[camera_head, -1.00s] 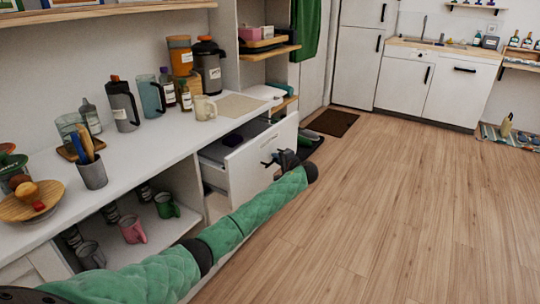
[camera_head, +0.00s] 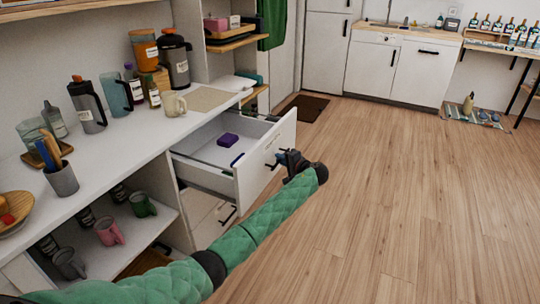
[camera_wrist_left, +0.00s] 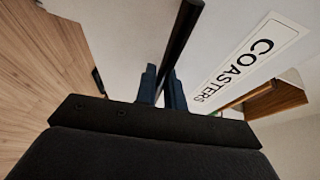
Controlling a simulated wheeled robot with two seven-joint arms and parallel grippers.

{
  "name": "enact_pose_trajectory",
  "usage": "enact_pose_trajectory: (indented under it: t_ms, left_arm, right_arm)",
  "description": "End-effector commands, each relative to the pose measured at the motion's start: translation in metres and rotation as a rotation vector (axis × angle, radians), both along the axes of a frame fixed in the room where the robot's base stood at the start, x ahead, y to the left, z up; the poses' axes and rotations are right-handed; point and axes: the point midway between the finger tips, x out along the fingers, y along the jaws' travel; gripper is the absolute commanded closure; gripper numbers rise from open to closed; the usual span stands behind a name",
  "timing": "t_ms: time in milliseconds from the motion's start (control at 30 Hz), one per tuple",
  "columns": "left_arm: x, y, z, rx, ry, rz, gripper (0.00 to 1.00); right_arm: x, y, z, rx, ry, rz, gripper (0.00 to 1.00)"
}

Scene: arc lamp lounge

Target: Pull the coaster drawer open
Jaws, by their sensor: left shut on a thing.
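The coaster drawer (camera_head: 263,160) is a white drawer under the counter, pulled well out, with a purple block (camera_head: 228,140) and a small dark blue item (camera_head: 237,159) inside. My left gripper (camera_head: 285,160) is at the drawer's front. In the left wrist view, my left gripper's fingers (camera_wrist_left: 161,88) are shut on the dark bar handle (camera_wrist_left: 181,40). A white label (camera_wrist_left: 243,62) reading "COASTERS" shows on the drawer front beside the handle. My right gripper is not in view.
The white counter (camera_head: 130,140) holds a cream mug (camera_head: 173,104), bottles and jugs. An open shelf below holds several mugs, including a green one (camera_head: 143,204). A closed lower drawer has a dark handle (camera_head: 228,215). The wooden floor (camera_head: 390,190) to the right is clear.

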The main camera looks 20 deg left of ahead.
Motion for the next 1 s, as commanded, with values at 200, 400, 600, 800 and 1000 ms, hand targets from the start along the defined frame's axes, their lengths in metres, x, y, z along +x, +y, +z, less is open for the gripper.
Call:
enact_pose_trajectory:
  t_ms: [200,400,600,800,1000]
  left_arm:
    - [-0.002,-0.027,-0.001,-0.001,0.003,-0.001,1.0]
    - [-0.003,-0.035,-0.002,0.0,0.003,0.002,1.0]
    - [-0.003,-0.035,-0.002,0.0,0.003,0.002,1.0]
    - [-0.003,-0.035,-0.002,0.0,0.003,0.002,0.81]
    - [-0.003,-0.035,-0.001,0.0,0.001,0.001,0.68]
  right_arm:
    - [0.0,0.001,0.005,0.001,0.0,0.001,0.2]
    - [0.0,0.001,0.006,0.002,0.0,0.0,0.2]
    - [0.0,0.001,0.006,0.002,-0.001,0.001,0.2]
    - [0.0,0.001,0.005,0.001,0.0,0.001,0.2]
    - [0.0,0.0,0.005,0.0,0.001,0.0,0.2]
